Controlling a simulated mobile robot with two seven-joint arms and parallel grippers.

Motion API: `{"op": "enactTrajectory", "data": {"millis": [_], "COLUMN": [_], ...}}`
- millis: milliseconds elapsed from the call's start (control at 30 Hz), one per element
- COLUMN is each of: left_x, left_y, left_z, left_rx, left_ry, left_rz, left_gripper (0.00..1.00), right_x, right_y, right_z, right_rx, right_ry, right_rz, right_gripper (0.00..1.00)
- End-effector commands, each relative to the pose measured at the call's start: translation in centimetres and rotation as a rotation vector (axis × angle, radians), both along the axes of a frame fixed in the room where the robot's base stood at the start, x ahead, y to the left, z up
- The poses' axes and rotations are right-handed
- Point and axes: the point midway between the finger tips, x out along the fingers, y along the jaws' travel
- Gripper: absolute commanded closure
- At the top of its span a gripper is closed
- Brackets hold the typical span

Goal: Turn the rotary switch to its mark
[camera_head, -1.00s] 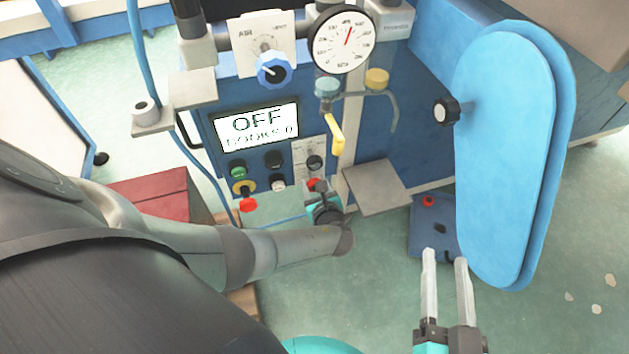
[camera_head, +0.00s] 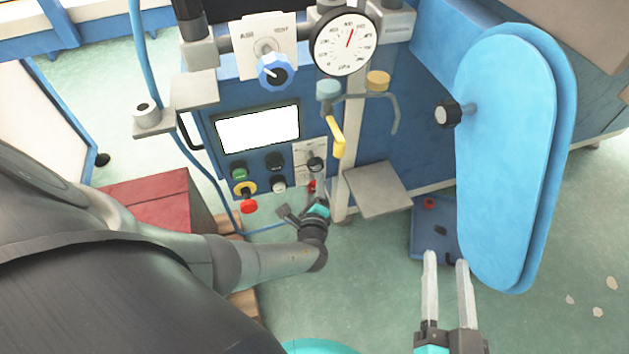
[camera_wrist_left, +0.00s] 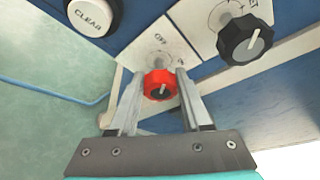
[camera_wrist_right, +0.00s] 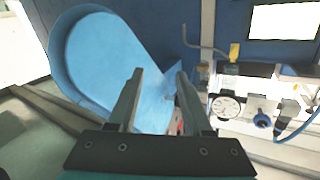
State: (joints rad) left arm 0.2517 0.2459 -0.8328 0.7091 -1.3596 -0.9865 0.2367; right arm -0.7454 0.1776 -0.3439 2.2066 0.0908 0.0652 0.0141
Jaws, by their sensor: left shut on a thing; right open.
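The rotary switch, a red knob with a pale pointer line, sits between my left fingertips in the left wrist view (camera_wrist_left: 160,86). Behind it is a white plate (camera_wrist_left: 165,45) with small markings, too small to read. In the head view the red knob (camera_head: 312,186) is small and partly covered by my left gripper (camera_head: 316,190), which reaches it from below. My left gripper (camera_wrist_left: 159,80) is shut on the red knob, a finger at each side. My right gripper (camera_head: 446,256) is open and empty, above the floor at the lower right; it also shows in the right wrist view (camera_wrist_right: 158,75).
A black knob (camera_wrist_left: 245,38) and a white CLEAR button (camera_wrist_left: 95,12) are close to my left gripper. A red mushroom button (camera_head: 249,206) lies left. A grey plate (camera_head: 378,188) juts out right of the switch.

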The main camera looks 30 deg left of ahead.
Motion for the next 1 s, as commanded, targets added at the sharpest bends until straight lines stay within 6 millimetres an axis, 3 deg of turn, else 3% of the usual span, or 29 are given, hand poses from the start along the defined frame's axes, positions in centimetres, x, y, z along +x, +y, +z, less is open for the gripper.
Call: {"op": "enactTrajectory", "data": {"millis": [800, 833, 1000], "left_x": [-0.07, -0.07, -0.06], "left_y": [-0.04, -0.04, -0.04], "left_z": [-0.09, -0.09, -0.07], "left_rx": [-0.076, -0.076, -0.076], "left_ry": [-0.085, -0.085, -0.085], "left_rz": [0.002, 0.002, 0.002], "left_gripper": [1.0, 0.49, 0.3], "right_x": [0.0, 0.0, 0.0], "right_y": [0.0, 0.0, 0.0], "right_z": [0.01, 0.01, 0.01], "right_rx": [0.0, 0.0, 0.0], "right_ry": [0.0, 0.0, 0.0], "right_rz": [0.0, 0.0, 0.0], "right_gripper": [0.5, 0.5, 0.5]}}
